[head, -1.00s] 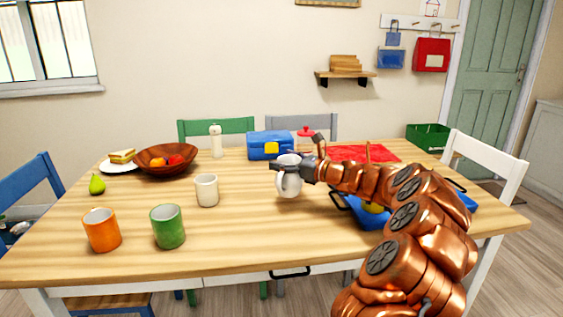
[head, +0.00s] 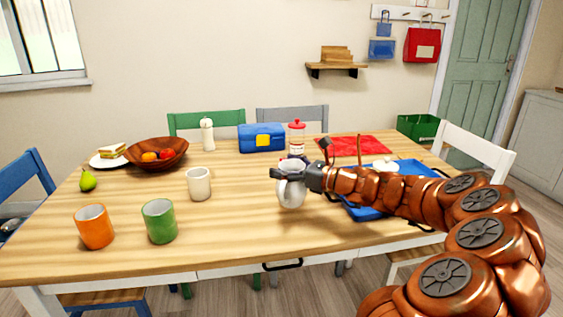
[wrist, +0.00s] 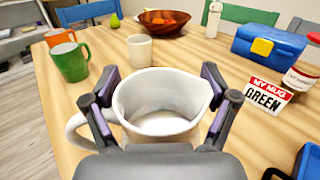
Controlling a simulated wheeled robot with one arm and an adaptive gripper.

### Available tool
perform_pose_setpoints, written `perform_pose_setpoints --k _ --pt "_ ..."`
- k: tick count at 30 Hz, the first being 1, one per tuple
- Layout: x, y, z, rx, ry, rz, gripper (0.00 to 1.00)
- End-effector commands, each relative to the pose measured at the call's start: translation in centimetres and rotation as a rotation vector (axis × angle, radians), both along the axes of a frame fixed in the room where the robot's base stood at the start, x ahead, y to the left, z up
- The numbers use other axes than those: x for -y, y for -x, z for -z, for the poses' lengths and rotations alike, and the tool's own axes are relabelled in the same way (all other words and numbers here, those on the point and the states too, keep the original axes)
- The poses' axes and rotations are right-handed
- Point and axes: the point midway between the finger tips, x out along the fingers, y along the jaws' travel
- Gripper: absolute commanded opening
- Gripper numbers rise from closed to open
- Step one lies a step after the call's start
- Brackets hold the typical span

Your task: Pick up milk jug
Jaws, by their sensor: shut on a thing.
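The white milk jug (head: 291,191) is in my gripper (head: 288,174) over the right half of the wooden table. In the wrist view the jug (wrist: 160,130) is upright, with its open mouth toward the camera and its handle on the left. The gripper's two fingers (wrist: 160,100) are on either side of the jug, shut on it. The inside of the jug looks white and empty. I cannot tell for sure whether its base touches the table.
A white cup (head: 199,184), a green mug (head: 159,222) and an orange mug (head: 94,227) stand to the left. A blue lunchbox (head: 262,138) and a red-lidded jar (head: 297,138) stand behind. A blue tray (head: 365,212) is right of the jug. A sign (wrist: 267,95) reads "MY MUG GREEN".

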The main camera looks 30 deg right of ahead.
Motion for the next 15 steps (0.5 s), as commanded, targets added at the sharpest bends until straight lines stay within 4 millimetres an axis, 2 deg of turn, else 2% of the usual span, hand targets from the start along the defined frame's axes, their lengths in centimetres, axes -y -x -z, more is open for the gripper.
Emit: perform_pose_setpoints --k 6,15 --pt "-0.4 1.7 -0.3 0.003 0.0 0.002 0.16" --pt "-0.9 3.1 -0.4 0.001 -0.002 -0.001 0.16"
